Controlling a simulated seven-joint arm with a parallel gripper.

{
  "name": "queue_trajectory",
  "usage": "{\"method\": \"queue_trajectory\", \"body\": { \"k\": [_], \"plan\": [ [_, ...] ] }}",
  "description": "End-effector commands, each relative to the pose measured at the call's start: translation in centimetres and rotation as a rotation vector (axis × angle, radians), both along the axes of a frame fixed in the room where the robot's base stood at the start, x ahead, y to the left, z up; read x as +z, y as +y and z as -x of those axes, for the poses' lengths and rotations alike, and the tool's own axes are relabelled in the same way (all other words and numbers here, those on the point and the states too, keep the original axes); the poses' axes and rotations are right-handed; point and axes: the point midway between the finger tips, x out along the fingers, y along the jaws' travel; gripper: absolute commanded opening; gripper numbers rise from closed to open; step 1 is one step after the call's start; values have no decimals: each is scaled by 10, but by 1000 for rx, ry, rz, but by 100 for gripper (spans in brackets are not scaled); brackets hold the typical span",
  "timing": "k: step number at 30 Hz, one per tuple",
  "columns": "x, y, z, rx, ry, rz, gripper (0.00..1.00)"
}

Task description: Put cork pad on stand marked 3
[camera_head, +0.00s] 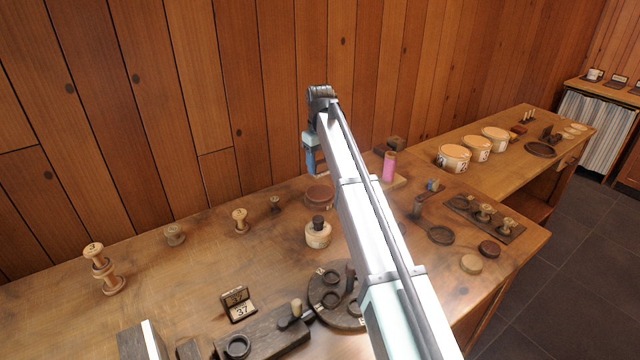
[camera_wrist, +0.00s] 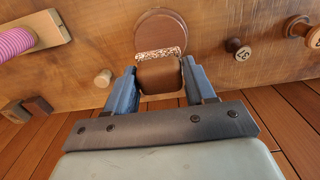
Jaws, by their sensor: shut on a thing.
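My gripper (camera_wrist: 158,76) is shut on a brown block with a speckled, cork-like edge (camera_wrist: 160,53), which looks like the cork pad. In the head view my gripper (camera_head: 312,158) hangs from the arm's end above the bench; the held piece is mostly hidden there. A round brown disc (camera_wrist: 161,28) lies on the bench beyond the held piece; whether they touch is unclear.
A stacked spool with a 3-like top mark (camera_head: 93,249) stands at the bench's left. A pink spool (camera_head: 388,165) stands right of my arm. My arm hides the middle.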

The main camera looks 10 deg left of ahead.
Motion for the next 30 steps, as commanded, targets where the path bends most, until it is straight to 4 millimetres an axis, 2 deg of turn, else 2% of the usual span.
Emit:
{"method": "queue_trajectory", "body": {
  "k": [3,11,17,30],
  "plan": [
    [-21,-1,1,-1,2,1,25],
    [-41,0,1,-1,1,0,25],
    [-65,0,1,-1,1,1,25],
    [-70,0,0,-1,0,0,25]
  ]
}}
